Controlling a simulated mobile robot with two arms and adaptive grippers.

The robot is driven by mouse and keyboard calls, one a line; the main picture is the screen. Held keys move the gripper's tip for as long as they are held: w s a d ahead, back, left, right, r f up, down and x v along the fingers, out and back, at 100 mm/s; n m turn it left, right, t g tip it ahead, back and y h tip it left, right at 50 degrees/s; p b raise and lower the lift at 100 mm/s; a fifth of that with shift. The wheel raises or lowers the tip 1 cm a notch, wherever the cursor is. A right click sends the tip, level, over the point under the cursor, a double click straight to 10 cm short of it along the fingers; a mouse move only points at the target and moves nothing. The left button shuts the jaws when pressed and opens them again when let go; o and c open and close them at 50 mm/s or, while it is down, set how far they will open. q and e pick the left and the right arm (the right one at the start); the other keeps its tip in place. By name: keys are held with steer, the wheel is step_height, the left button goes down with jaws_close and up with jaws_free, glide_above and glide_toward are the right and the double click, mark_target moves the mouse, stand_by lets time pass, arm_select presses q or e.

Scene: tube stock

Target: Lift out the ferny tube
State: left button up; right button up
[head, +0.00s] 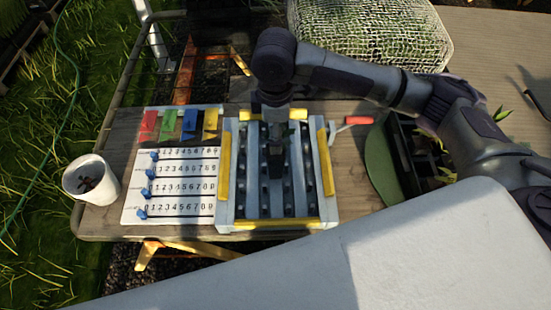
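A grey rack (237,185) with yellow edge strips stands on the wooden table, with rows of dark round holes or tubes between its grey bars. My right arm reaches in from the right, and my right gripper (275,165) points down over the middle of the rack. The fingertips are dark and small against the dark rows, so I cannot tell whether they hold anything. My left gripper is not in view.
Left of the rack lies a white number board (180,185) with blue sliders, with coloured cards (168,125) behind it. A white cup (92,180) stands at the table's left end. Right of the rack are a red-handled tool (358,120), a green round mat (380,165) and a dark plant tray (415,150).

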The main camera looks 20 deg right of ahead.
mark_target(276, 163)
step_height(276, 163, down, 2)
steer(key=shift+f+p, duration=0.35)
steer(key=shift+f, duration=0.25)
step_height(276, 163, down, 4)
steer(key=shift+w+d+r+p, duration=0.1)
steer(key=shift+r+p, duration=0.1)
steer(key=shift+p, duration=0.35)
steer(key=shift+f, duration=0.4)
steer(key=shift+c, duration=0.3)
jaws_close()
